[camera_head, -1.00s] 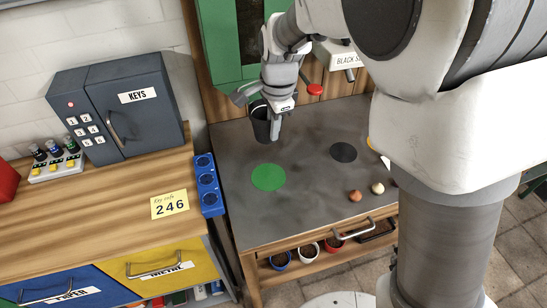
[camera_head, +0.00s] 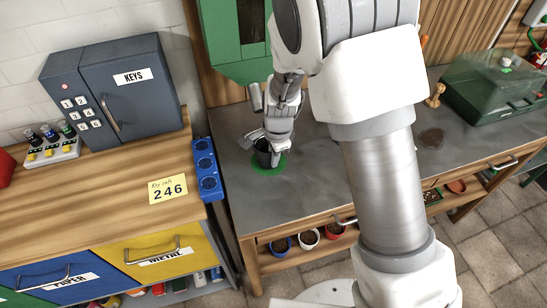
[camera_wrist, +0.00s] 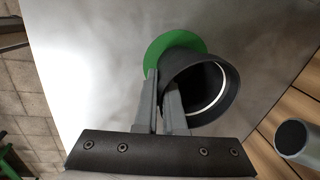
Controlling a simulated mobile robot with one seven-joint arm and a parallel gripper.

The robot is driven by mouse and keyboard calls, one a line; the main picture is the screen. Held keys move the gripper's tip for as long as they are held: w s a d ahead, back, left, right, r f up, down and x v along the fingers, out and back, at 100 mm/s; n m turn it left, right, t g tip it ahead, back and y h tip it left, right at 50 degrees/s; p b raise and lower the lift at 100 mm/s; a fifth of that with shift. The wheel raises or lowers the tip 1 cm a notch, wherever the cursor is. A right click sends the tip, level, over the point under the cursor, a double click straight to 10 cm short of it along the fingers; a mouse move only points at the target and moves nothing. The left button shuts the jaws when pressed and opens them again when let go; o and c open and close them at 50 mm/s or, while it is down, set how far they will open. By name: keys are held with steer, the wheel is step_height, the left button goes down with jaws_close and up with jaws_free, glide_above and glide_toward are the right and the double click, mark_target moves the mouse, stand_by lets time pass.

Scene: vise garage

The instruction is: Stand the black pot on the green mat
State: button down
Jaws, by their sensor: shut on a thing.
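The black pot (camera_head: 263,152) is in my gripper (camera_head: 274,150), with its open mouth up, at the green mat (camera_head: 268,169). In the head view it overlaps the far part of the mat, whose near edge shows below it. In the wrist view the fingers (camera_wrist: 160,108) are shut on the pot's wall at its left side. The black pot (camera_wrist: 228,95) shows its open mouth there, and the green mat (camera_wrist: 165,43) shows beyond and left of it. I cannot tell whether the pot's base touches the mat.
A green cabinet (camera_head: 232,35) hangs behind, with a grey tube (camera_head: 255,97) below it, close to my gripper. The grey bench top (camera_head: 240,195) is clear in front of the mat. A green-lidded box (camera_head: 495,82) stands far right.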

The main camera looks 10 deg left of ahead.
steer(key=c, duration=1)
jaws_free()
steer(key=shift+f, duration=0.1)
step_height(320, 180, up, 12)
steer(key=s+f+p, duration=0.1)
steer(key=s+p, duration=0.1)
steer(key=s+d+r+n+t+y, duration=0.15)
steer(key=s+d+r+n, duration=0.4)
steer(key=d+r, duration=0.75)
steer(key=s+d+r+n+t+h, duration=0.1)
steer(key=s+d+r+n, duration=0.1)
steer(key=s, duration=0.4)
steer(key=s+d+r+n+t+h, duration=0.1)
steer(key=s+d+r+n, duration=0.1)
steer(key=s+d+n, duration=0.2)
steer(key=shift+s+d+r, duration=0.4)
steer(key=shift+s+d, duration=0.6)
steer(key=shift+d, duration=0.25)
steer(key=shift+t, duration=0.25)
